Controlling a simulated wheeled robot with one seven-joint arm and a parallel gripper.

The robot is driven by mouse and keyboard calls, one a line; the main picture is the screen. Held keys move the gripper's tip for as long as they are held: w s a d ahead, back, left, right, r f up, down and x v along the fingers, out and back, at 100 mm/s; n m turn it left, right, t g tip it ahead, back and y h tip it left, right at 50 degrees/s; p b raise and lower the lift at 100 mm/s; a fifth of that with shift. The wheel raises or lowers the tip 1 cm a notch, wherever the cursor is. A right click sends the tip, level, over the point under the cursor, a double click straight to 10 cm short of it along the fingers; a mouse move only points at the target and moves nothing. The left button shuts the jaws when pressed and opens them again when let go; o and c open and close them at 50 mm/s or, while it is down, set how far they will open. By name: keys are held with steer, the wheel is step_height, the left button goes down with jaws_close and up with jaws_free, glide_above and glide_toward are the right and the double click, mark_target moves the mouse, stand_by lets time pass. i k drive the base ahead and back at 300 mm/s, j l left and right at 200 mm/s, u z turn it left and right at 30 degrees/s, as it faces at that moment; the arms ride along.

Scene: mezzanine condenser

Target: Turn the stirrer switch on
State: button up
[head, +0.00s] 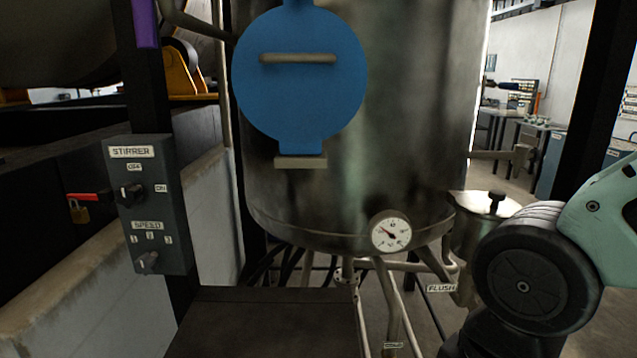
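The stirrer control box (150,204) is a dark grey panel on a black post at the left in the head view. Its upper part bears a "STIRRER" label (131,152) with a black rotary switch (131,193) below it. An "OFF" label (134,167) sits above the switch and an "ON" label (160,188) to its right. The switch's light mark looks turned toward the upper left, nearer OFF. A "SPEED" knob (147,262) sits lower on the box. Part of my arm shows at the lower right, far from the box; my gripper is out of view.
A large steel vessel (420,120) with a blue round hatch (300,80) and a dial gauge (391,232) fills the middle. A dark flat surface (262,325) lies below it. A red handle and padlock (80,212) are left of the box. Pipes run under the vessel.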

mark_target(129, 195)
steer(key=u, duration=1.3)
